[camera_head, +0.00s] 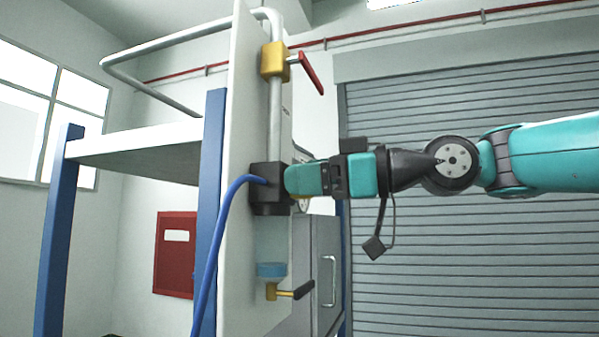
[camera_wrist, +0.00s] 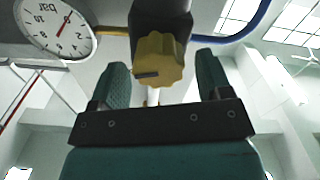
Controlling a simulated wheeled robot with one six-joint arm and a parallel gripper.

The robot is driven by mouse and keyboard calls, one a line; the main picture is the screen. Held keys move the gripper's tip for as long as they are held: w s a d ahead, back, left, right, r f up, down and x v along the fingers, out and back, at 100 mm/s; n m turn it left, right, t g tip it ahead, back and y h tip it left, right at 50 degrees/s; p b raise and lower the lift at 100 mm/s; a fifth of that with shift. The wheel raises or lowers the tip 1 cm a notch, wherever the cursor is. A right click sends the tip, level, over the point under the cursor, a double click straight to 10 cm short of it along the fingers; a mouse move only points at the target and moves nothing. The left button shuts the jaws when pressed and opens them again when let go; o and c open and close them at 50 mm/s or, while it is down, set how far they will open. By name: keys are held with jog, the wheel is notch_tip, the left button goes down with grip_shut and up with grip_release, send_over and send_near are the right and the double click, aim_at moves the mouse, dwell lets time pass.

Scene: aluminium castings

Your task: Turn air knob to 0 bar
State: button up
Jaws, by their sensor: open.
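The yellow ribbed air knob (camera_wrist: 158,58) sits on the end of the black regulator body (camera_wrist: 160,17) in the wrist view. A dark mark shows on its face. My gripper (camera_wrist: 161,72) is open, with one green finger on each side of the knob and visible gaps beside it. In the head view my gripper (camera_head: 298,180) is right at the black regulator body (camera_head: 266,177), and its fingers hide the knob. A round white gauge (camera_wrist: 55,27) with a red needle is at the wrist view's upper left, seen turned over; its exact reading is unclear.
A blue hose (camera_head: 212,250) curves from the regulator down past the white panel (camera_head: 240,130). A yellow valve with a red lever (camera_head: 312,74) is above, and a clear bowl with a brass drain valve (camera_head: 272,290) is below. A grey cabinet (camera_head: 318,270) stands behind.

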jog(key=shift+a, duration=0.1)
jog(key=c, duration=0.9)
jog(key=shift+f+n+b, duration=0.15)
jog(key=shift+n+b, duration=0.15)
jog(key=shift+b, duration=0.2)
jog(key=b, duration=0.1)
jog(key=n+b, duration=0.1)
jog(key=b, duration=0.1)
jog(key=shift+s+f+n, duration=0.1)
jog(key=shift+f+n, duration=0.15)
jog(key=shift+n, duration=0.05)
jog(key=n+b, duration=0.4)
jog(key=b, duration=0.1)
jog(key=shift+s+a+f, duration=0.1)
jog(key=shift+s, duration=0.05)
jog(key=n+b, duration=0.2)
jog(key=n, duration=0.2)
jog(key=shift+s+b, duration=0.1)
jog(key=shift+b, duration=0.25)
jog(key=shift+f+n+b, duration=0.15)
jog(key=shift+n+b, duration=0.9)
jog(key=shift+n, duration=1.25)
